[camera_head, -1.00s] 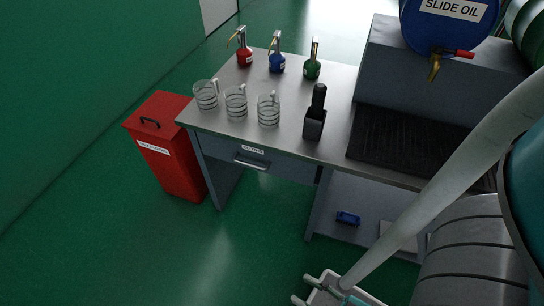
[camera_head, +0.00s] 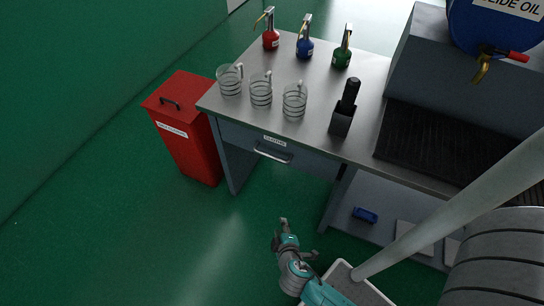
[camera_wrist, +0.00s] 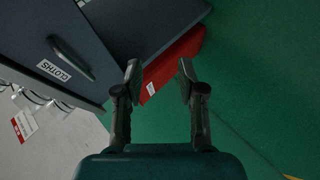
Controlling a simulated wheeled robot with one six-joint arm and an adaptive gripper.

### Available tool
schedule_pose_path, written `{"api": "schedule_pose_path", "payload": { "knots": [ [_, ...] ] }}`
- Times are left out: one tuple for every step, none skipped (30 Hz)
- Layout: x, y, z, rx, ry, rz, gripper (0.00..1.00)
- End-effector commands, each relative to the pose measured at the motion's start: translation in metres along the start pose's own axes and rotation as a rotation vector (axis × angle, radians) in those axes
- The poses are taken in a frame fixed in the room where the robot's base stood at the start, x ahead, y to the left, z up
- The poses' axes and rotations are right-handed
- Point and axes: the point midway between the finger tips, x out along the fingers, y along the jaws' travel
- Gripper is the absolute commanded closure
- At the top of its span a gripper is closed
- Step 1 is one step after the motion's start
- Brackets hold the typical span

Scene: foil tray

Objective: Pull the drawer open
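The drawer (camera_head: 250,144) is a grey front under the left part of the bench top, with a "CLOTHS" label and a silver bar handle (camera_head: 273,153). It looks closed, flush with the bench. In the wrist view the drawer front (camera_wrist: 50,40) is at upper left, with its handle (camera_wrist: 72,58) beside the label. My gripper (camera_head: 299,238) is in front of and below the drawer, apart from the handle. In the wrist view its two fingers (camera_wrist: 160,75) are spread with nothing between them.
A red bin (camera_head: 185,135) stands left of the bench. On the bench top (camera_head: 300,75) are several clear measuring jugs, three coloured oil cans and a dark holder (camera_head: 341,123). A blue drum (camera_head: 495,25) is at upper right. The green floor before the drawer is clear.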

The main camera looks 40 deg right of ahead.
Motion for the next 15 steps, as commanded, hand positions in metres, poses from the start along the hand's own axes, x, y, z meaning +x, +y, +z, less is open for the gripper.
{"api": "schedule_pose_path", "payload": {
  "knots": [
    [0.016,0.009,-0.011,-0.025,-0.033,0.041,0.61],
    [0.025,0.014,-0.016,-0.042,-0.059,0.066,0.61],
    [0.035,0.022,-0.022,-0.063,-0.093,0.102,0.61],
    [0.041,0.029,-0.027,-0.077,-0.118,0.129,0.61],
    [0.048,0.036,-0.033,-0.090,-0.144,0.157,0.61],
    [0.056,0.046,-0.041,-0.106,-0.179,0.196,0.61],
    [0.061,0.054,-0.047,-0.116,-0.204,0.225,0.61],
    [0.065,0.061,-0.053,-0.126,-0.229,0.254,0.61],
    [0.070,0.072,-0.062,-0.136,-0.262,0.292,0.61],
    [0.072,0.079,-0.068,-0.143,-0.285,0.320,0.61],
    [0.074,0.086,-0.074,-0.148,-0.307,0.346,0.61],
    [0.076,0.095,-0.082,-0.153,-0.335,0.379,0.61],
    [0.077,0.102,-0.088,-0.156,-0.354,0.402,0.61],
    [0.078,0.108,-0.093,-0.158,-0.371,0.425,0.61],
    [0.078,0.115,-0.099,-0.160,-0.392,0.450,0.61]
  ]
}}
